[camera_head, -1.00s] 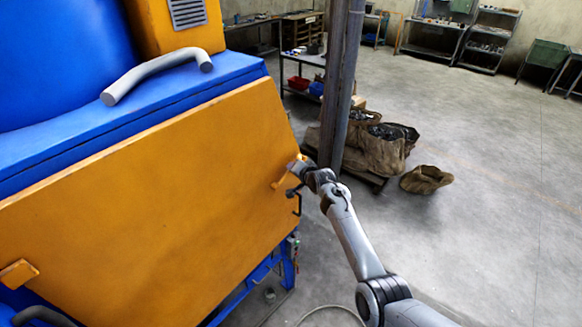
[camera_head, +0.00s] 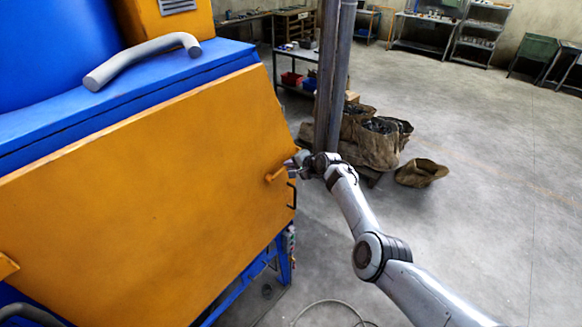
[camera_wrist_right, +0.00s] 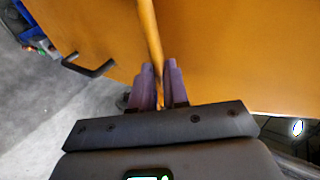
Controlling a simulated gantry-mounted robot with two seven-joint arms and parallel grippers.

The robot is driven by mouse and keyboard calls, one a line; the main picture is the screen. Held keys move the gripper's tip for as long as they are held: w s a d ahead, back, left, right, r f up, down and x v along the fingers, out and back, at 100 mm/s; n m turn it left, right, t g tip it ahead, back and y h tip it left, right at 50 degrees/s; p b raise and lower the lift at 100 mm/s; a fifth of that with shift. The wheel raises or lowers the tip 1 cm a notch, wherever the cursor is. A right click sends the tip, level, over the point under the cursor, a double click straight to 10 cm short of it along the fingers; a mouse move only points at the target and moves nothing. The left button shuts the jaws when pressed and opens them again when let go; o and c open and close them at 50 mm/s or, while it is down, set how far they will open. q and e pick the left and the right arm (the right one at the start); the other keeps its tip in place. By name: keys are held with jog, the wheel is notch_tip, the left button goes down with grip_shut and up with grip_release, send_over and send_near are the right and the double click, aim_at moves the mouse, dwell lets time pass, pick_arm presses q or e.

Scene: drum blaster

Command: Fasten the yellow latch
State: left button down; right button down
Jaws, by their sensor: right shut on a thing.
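The yellow latch (camera_head: 280,173) is a thin bar at the right edge of the large yellow panel (camera_head: 150,200) of the blue machine. My right gripper (camera_head: 294,164) is at this latch, with its arm reaching in from the lower right. In the right wrist view, the purple fingers of my right gripper (camera_wrist_right: 159,72) are shut on the yellow latch (camera_wrist_right: 149,35), one on each side of its bar. The latch's far end is out of that view. My left gripper is not in view.
A black handle (camera_head: 293,195) sits on the panel edge just below the latch, and it also shows in the right wrist view (camera_wrist_right: 93,70). A metal post (camera_head: 333,80) stands close behind my right wrist. Sacks (camera_head: 378,145) lie beyond. The floor at right is clear.

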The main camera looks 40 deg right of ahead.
jog(key=shift+f, duration=0.15)
jog(key=c, duration=1.4)
grip_release()
jog(key=p+v, duration=0.2)
jog(key=v, duration=0.9)
jog(key=shift+w, duration=0.1)
